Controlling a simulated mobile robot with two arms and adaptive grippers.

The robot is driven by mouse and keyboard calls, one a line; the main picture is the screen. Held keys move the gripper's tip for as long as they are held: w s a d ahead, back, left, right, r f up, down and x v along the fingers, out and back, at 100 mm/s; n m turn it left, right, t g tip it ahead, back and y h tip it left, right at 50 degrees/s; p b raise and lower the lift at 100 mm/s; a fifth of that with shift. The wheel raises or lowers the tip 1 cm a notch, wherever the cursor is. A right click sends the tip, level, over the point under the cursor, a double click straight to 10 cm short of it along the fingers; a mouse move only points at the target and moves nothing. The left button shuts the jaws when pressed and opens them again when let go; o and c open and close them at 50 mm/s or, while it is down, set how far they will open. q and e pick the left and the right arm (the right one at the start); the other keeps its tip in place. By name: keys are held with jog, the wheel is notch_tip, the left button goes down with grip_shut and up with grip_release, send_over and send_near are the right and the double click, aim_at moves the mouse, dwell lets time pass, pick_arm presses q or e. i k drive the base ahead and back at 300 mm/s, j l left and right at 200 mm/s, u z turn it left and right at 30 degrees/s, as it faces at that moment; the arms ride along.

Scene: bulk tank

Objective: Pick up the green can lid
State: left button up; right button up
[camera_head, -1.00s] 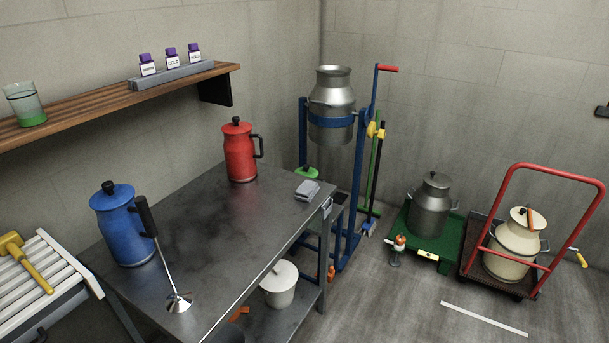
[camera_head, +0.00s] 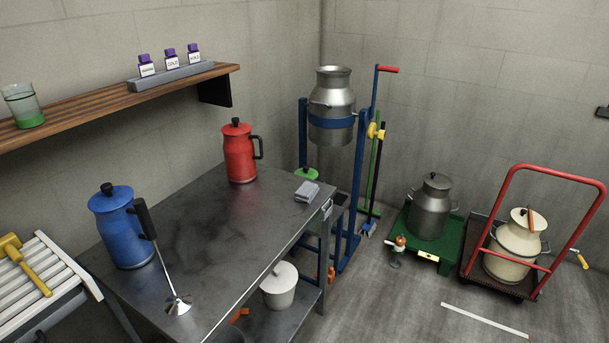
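A green lid with a dark knob (camera_head: 307,174) shows low behind the far end of the metal table, beside the blue stand. Only part of it is visible; the table edge and the stand's frame hide the rest. I cannot tell what it rests on. An open metal can (camera_head: 332,105) without a lid hangs upright in the blue stand (camera_head: 357,180) above and to the right of it. Neither of my grippers is in view.
The metal table (camera_head: 225,228) carries a blue jug (camera_head: 122,228), a red jug (camera_head: 239,153), a long-handled plunger (camera_head: 178,304) and a grey cloth (camera_head: 307,191). A grey can on a green platform (camera_head: 445,266) and a red trolley (camera_head: 547,259) stand right.

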aim_at(310, 173)
jog(key=u, duration=0.55)
jog(key=i+l+u, duration=0.15)
jog(key=l+u, duration=0.2)
jog(key=i+l+u, duration=0.15)
jog(key=l+u, duration=0.95)
jog(key=l, duration=2.75)
